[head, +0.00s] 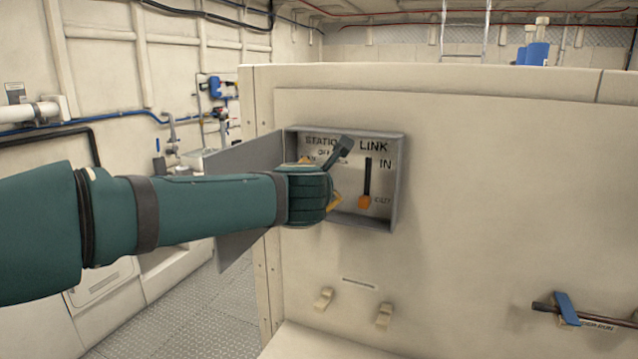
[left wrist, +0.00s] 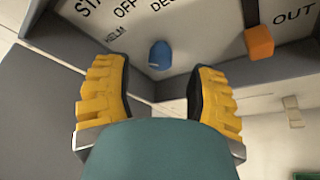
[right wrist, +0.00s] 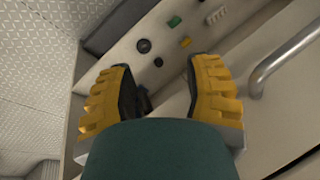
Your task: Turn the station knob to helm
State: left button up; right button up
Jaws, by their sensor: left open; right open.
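The station knob (left wrist: 160,55) is blue and sits on the panel in the left wrist view, below the labels OFF, HELM and a partly cut-off DE. I cannot tell which label it points to. My left gripper (left wrist: 158,72) is open, with its yellow-backed fingers on either side of the knob in that view; contact is not clear. In the head view my left gripper (head: 334,176) is in front of the panel box (head: 398,185) and hides the knob. My right gripper (right wrist: 165,75) is open and shows only in the right wrist view.
The link lever (head: 364,201) has an orange handle at the bottom of its slot, right of my left gripper. The box's grey door (head: 237,155) stands open at the left. The right wrist view shows a grey rail (right wrist: 285,62) and several small coloured fittings.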

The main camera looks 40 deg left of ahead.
pick_arm(q)
jog(key=v, duration=0.8)
jog(key=shift+s+d, duration=0.15)
jog(key=shift+s, duration=0.15)
